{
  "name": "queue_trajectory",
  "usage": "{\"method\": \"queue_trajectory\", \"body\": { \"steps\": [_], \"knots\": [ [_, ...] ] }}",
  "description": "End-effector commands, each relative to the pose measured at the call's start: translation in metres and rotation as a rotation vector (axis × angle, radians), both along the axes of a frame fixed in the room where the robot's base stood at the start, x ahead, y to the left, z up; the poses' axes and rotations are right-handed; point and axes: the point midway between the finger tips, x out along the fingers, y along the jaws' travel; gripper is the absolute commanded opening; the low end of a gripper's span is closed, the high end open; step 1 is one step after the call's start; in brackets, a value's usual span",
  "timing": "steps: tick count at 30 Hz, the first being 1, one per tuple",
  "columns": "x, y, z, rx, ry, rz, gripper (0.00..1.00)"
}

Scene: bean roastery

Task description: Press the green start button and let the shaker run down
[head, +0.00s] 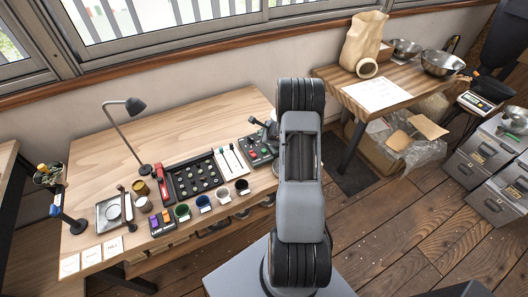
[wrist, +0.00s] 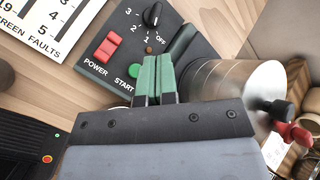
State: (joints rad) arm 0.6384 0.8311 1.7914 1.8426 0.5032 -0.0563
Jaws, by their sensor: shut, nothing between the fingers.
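The dark control box (head: 259,150) stands near the right end of the bench; its panel (wrist: 178,42) fills the upper middle of the wrist view. It has a red POWER switch (wrist: 107,47), a black dial (wrist: 152,14) marked OFF, 1, 2 and 3, and a small brown lamp (wrist: 148,50). In the head view my gripper (head: 264,126) is small and partly hidden.
A metal cylinder (wrist: 222,88) stands right of the panel, close to my fingers. The black bean tray (head: 195,176), white fault cards (head: 231,161) and several coloured cups lie left of the box. A lamp (head: 134,106) stands farther left. The bench's back is clear.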

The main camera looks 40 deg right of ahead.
Motion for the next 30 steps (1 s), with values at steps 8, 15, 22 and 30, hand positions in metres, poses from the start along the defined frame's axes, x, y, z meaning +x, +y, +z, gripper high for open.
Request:
{"method": "queue_trajectory", "body": {
  "steps": [8, 15, 22, 30],
  "knots": [
    [0.000, 0.000, -0.038, 0.002, 0.002, 0.000, 0.00],
    [0.000, 0.000, -0.065, 0.000, -0.001, 0.001, 0.00],
    [0.000, 0.000, -0.069, 0.000, 0.001, 0.001, 0.00],
    [0.000, 0.000, -0.068, 0.000, 0.001, 0.001, 0.00]
  ]
}}
